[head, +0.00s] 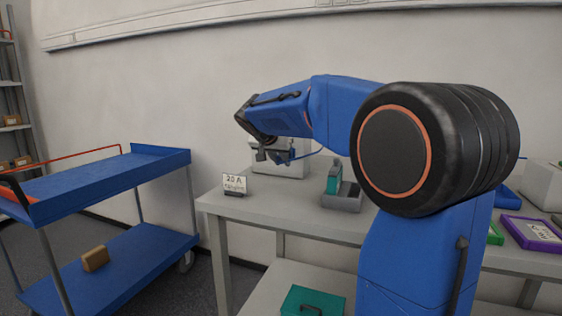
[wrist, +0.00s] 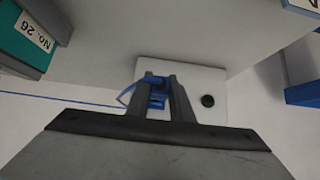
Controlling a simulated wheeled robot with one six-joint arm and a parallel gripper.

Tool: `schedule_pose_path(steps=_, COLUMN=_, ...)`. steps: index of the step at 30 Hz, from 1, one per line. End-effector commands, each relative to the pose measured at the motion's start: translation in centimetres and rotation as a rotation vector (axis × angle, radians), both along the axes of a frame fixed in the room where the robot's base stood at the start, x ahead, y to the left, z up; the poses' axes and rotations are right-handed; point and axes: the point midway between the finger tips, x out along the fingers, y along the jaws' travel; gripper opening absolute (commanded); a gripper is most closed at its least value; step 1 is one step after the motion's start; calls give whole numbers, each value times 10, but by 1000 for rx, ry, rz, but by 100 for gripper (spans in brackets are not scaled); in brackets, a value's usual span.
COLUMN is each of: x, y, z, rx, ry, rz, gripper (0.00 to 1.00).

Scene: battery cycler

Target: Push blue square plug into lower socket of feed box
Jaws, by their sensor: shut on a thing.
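My gripper (head: 272,156) is shut on the blue plug, in front of the pale feed box (head: 292,168) at the back of the grey table. In the wrist view my gripper (wrist: 158,80) has the blue plug (wrist: 157,100) between its two fingers, against the white face of the feed box (wrist: 190,72). A round black feature (wrist: 208,100) on that face lies to the right of the fingers. The lower socket cannot be made out; the fingers and plug cover part of the face. I cannot tell whether the plug touches the box.
A blue cable (wrist: 70,101) runs left from the plug. A sign reading 20 A (head: 235,183) stands at the table's (head: 275,208) left end. A teal block in a grey holder (head: 342,198) stands to the right. A blue trolley (head: 110,175) is at the left.

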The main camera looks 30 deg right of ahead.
Motion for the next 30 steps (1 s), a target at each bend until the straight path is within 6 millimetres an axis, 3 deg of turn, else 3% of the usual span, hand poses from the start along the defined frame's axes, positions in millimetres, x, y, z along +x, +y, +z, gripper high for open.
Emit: schedule_pose_path(steps=30, x=6, y=-8, z=0, rx=0, ry=0, rz=0, gripper=8)
